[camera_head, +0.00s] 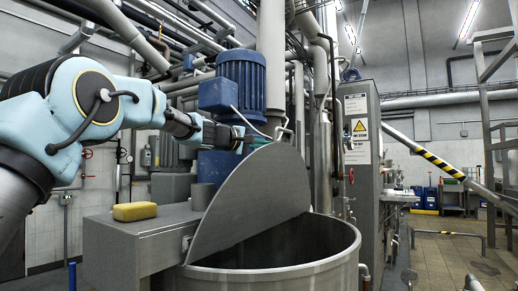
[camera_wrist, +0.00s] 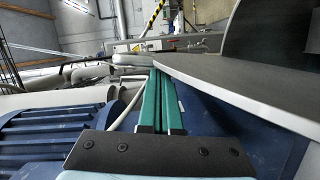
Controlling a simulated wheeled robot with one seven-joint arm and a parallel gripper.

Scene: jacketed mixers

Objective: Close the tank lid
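The tank (camera_head: 290,272) is a round steel vessel at the bottom centre of the head view, with its mouth open. Its grey half-disc lid (camera_head: 255,200) stands raised and tilted above the left side of the rim. A bent handle (camera_head: 284,131) shows at the lid's upper edge. My gripper (camera_head: 252,139) is at the lid's upper left edge, partly behind it. In the wrist view, the green fingers (camera_wrist: 163,72) lie side by side with only a thin line between them and nothing visible held. The lid (camera_wrist: 245,80) overlaps the fingertips' right side; contact is unclear.
A blue motor (camera_head: 240,85) stands close behind my gripper and also fills the left of the wrist view (camera_wrist: 50,140). A yellow sponge (camera_head: 135,211) lies on the steel housing (camera_head: 140,240) left of the tank. A control cabinet (camera_head: 360,150) stands behind right.

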